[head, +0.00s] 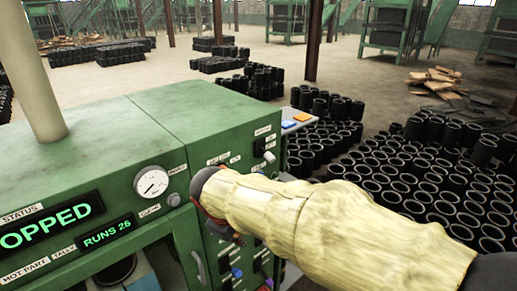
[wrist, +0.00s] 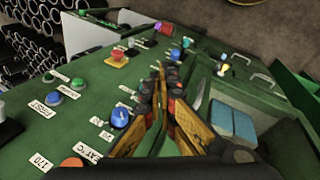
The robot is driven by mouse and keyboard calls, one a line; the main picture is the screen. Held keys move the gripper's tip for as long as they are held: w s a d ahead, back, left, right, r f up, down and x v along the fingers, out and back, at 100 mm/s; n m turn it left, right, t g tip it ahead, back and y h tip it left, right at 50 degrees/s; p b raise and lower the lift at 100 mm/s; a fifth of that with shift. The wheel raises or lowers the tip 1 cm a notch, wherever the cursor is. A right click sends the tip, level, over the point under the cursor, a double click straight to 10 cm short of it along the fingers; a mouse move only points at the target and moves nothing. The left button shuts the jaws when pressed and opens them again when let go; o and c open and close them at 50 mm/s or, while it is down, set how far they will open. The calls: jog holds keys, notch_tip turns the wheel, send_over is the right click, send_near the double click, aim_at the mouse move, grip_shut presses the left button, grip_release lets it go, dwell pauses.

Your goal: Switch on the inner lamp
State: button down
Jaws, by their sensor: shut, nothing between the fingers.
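A green control cabinet (head: 190,115) fills the left of the head view, its right-hand front carrying small labelled switches (head: 265,150). The labels are too small to tell which is the inner lamp switch. My gripper (head: 238,238) is at this front, its wrist and yellowish sleeved arm hiding part of the panel. In the wrist view my gripper (wrist: 166,85) is shut and empty, its fingers pointing along the green panel. A blue knob (wrist: 120,117) is left of the fingers and a red mushroom button (wrist: 118,58) is beyond it. I cannot tell whether the fingertips touch any control.
A gauge (head: 151,182) and displays (head: 107,232) are on the cabinet. Black sleeves (head: 400,175) crowd the floor at right.

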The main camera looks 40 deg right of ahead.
aim_at(266, 154)
jog(key=w+d+r+n+h+p, duration=0.1)
jog(key=w+d+r+n+h, duration=0.1)
jog(key=w+d+r+n, duration=0.3)
jog(key=w+d+r+n+t+h+p, duration=0.1)
jog(key=w+d+r+n+h, duration=0.2)
jog(key=w, duration=0.6)
notch_tip(266, 154, up, 3)
jog(key=d+n, duration=0.2)
jog(key=n, duration=0.2)
jog(key=d+f, duration=0.1)
jog(key=d, duration=0.2)
jog(key=w+d+f+p, duration=0.1)
jog(key=d, duration=0.1)
jog(key=w+d+f+p, duration=0.1)
jog(key=d, duration=0.2)
jog(key=shift+d+f, duration=0.25)
jog(key=shift+d, duration=0.1)
